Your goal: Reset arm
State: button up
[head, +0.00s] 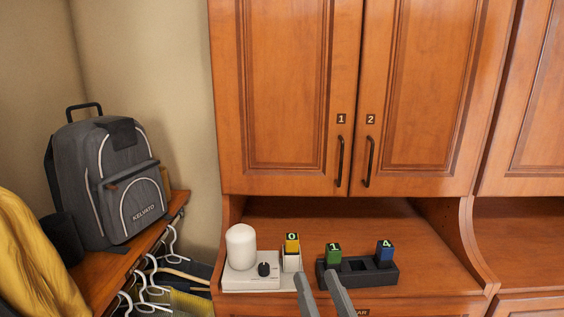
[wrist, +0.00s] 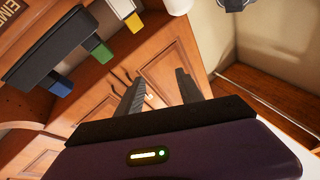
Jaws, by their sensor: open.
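My gripper (head: 316,273) shows at the bottom middle of the head view as two grey fingers. They are apart, with nothing between them. The wrist view also shows both fingers of my gripper (wrist: 156,83), spread and empty, with the cabinet doors behind them. In the head view the fingertips overlap the front of the shelf, between the white device (head: 252,278) and the black holder (head: 357,270). I cannot tell whether they touch anything. The rest of my arm is out of the head view.
A yellow block (head: 292,243) marked 0 stands in the white device beside a white cylinder (head: 241,247). A green block (head: 333,252) and blue block (head: 384,250) stand in the holder. Closed cabinet doors (head: 285,90) are above. A grey backpack (head: 115,185) sits left, above hangers.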

jog(key=s+d+f+g+h, duration=0.2)
jog(key=s+d+f, duration=0.2)
jog(key=s, duration=0.8)
jog(key=s+d+f+g+h, duration=0.2)
jog(key=s+d+f, duration=0.3)
jog(key=s, duration=0.6)
jog(key=s+d+f+g+h, duration=0.2)
jog(key=s+d+f, duration=0.3)
jog(key=s+f, duration=0.3)
jog(key=s, duration=0.4)
jog(key=shift+s+f, duration=0.15)
jog(key=shift+s, duration=0.2)
